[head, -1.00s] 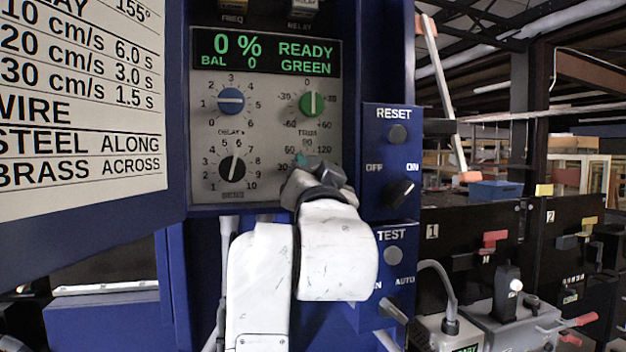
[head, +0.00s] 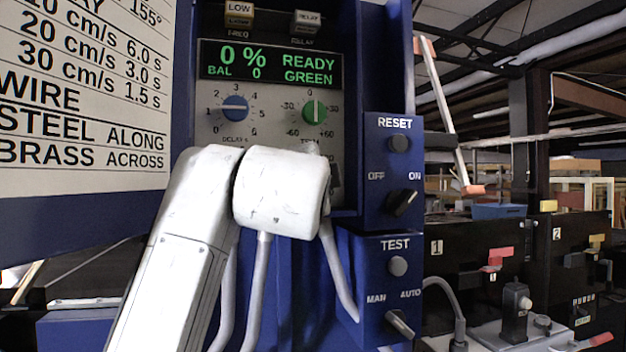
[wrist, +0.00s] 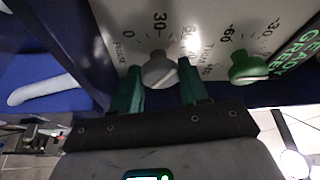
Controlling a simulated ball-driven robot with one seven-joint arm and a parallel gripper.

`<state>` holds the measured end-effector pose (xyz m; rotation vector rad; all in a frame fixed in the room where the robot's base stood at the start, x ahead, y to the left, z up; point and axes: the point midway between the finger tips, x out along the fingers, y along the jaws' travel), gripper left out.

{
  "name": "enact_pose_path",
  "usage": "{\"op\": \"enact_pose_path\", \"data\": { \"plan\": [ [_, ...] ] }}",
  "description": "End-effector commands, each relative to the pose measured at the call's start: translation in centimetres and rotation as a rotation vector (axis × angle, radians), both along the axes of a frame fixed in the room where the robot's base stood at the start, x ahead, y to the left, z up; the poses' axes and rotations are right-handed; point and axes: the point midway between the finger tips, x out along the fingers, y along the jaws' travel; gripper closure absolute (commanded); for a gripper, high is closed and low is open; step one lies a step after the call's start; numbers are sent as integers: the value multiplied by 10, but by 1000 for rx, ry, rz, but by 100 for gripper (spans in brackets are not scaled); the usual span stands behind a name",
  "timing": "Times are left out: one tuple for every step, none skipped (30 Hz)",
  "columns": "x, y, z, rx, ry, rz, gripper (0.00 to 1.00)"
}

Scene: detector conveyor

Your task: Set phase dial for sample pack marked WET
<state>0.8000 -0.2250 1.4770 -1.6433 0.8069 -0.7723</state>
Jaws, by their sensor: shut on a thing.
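The grey phase dial (wrist: 160,70) shows in the wrist view, with a white pointer line and a printed scale reading 0 and 30 beside it. The green fingers of my gripper (wrist: 158,76) stand on either side of the dial, shut on it. In the head view my white arm hides the gripper, the phase dial and the lower dial. The display (head: 268,63) reads 0 %, BAL 0, READY GREEN. A chart (head: 80,100) at the left shows 155° at its cut-off top. No pack marked WET can be made out.
The blue delay dial (head: 235,108) and green trim dial (head: 314,112) sit above my arm. RESET (head: 399,143) and TEST (head: 397,266) boxes stand just right.

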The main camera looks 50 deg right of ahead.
Motion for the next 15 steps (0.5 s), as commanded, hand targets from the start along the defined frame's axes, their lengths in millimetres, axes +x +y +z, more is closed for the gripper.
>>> {"op": "enact_pose_path", "data": {
  "plan": [
    [0, 0, 1, 40, -25, 0, 86],
    [0, 0, 2, 64, -40, 0, 86],
    [0, 0, 2, 95, -62, 0, 86],
    [0, 0, 2, 120, -78, 0, 86],
    [0, 0, 2, 143, -93, -1, 86],
    [-1, 0, 3, 175, -116, -1, 86],
    [-1, 0, 3, 199, -133, -2, 86],
    [-1, -1, 3, 222, -147, -1, 86],
    [0, -1, 4, 254, -168, -1, 86],
    [0, -1, 4, 277, -184, -1, 86],
    [0, -1, 4, 301, -200, -1, 86],
    [-1, -1, 4, 333, -221, -2, 86],
    [-1, -1, 5, 357, -238, -2, 86],
    [-1, -1, 5, 379, -253, -2, 86],
    [-1, -1, 5, 411, -274, -2, 86]
  ]
}}
